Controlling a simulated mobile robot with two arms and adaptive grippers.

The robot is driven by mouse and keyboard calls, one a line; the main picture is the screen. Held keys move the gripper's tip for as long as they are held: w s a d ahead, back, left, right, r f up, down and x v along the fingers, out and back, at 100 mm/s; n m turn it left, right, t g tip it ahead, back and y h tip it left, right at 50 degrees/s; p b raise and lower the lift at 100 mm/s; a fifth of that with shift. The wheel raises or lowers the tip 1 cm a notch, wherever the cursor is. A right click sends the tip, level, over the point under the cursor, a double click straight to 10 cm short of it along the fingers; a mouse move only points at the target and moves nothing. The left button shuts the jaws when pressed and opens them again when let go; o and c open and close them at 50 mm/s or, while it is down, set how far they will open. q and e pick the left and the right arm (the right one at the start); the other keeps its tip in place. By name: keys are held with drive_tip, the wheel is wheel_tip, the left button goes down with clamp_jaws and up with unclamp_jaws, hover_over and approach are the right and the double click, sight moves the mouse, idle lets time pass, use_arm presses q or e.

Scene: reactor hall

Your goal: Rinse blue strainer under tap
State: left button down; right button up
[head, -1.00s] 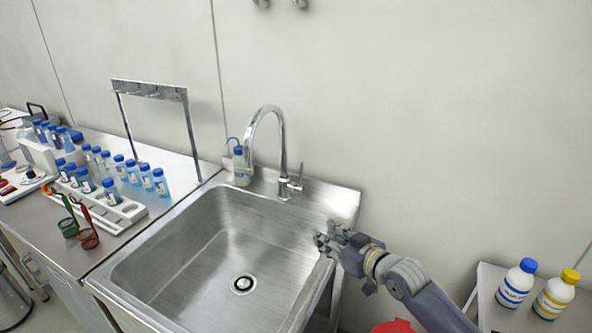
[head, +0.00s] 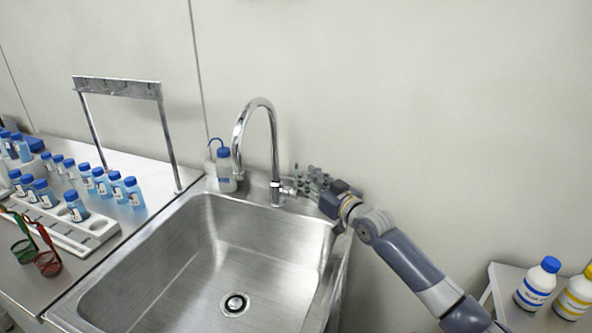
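The tap (head: 275,150) is a tall chrome gooseneck at the back rim of the steel sink (head: 200,265). Its lever (head: 288,191) is on the right side of its base. My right gripper (head: 300,182) is just right of the tap, with its fingers apart at the lever. I cannot tell whether they touch it. No water shows from the spout. No blue strainer shows in this view. A green strainer (head: 24,251) and a red strainer (head: 47,264) are on the left counter. My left gripper is out of view.
A wash bottle (head: 226,170) stands behind the sink, left of the tap. A rack (head: 85,235) with several blue-capped bottles and a metal hanging frame (head: 118,88) stand on the left counter. A blue-capped bottle (head: 537,284) stands at lower right. The basin is empty.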

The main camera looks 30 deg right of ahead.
sight(296, 189)
drive_tip(key=shift+w+a, duration=0.2)
drive_tip(key=shift+w, duration=1.25)
drive_tip(key=shift+w+a, duration=0.2)
drive_tip(key=shift+w, duration=1.2)
clamp_jaws()
